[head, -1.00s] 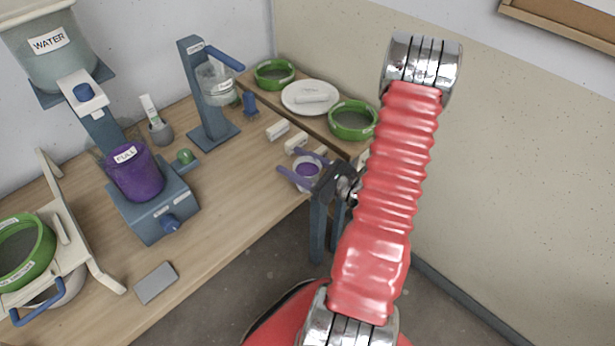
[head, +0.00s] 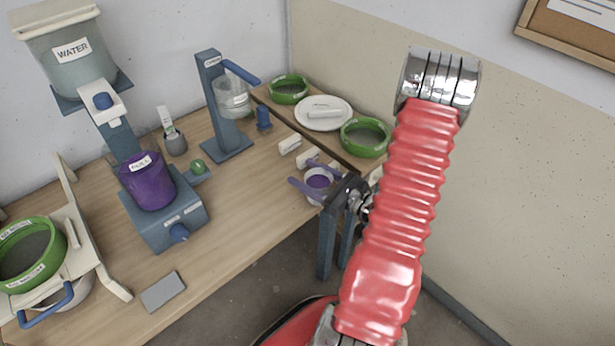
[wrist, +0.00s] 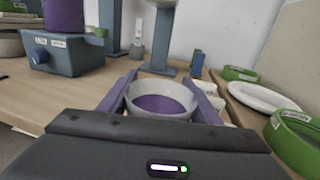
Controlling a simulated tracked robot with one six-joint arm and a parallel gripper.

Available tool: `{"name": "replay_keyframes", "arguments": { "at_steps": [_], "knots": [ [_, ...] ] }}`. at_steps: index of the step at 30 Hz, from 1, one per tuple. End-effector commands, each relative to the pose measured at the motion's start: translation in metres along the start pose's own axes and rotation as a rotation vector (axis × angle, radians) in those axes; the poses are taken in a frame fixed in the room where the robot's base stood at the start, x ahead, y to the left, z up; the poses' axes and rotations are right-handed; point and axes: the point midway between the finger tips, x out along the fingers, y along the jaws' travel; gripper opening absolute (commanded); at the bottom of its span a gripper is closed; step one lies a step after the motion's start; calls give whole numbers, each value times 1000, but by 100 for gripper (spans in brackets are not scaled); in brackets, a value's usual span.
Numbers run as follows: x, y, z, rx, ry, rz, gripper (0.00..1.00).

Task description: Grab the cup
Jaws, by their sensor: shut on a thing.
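A small white cup (wrist: 160,97) with purple glaze inside sits between the two purple fingers of my gripper (wrist: 162,92) in the wrist view. The fingers press on its left and right sides, so the gripper is shut on it. In the head view the cup (head: 318,180) shows at the right part of the wooden table, with my gripper (head: 312,178) around it. My dark wrist and red arm reach in from the right. I cannot tell whether the cup touches the table.
Behind the cup are a blue dispenser stand (head: 222,110), white labelled blocks (head: 290,144), green-rimmed sieves (head: 364,138) and a white plate (head: 323,112). A grey slab (head: 163,292) lies at the front edge.

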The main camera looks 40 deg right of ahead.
Motion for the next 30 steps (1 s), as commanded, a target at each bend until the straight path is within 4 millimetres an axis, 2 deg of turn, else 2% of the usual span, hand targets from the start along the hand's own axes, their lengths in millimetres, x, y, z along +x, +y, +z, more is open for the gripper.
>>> {"name": "replay_keyframes", "arguments": {
  "at_steps": [30],
  "knots": [
    [0,0,68,-1,-1,0,26]
  ]
}}
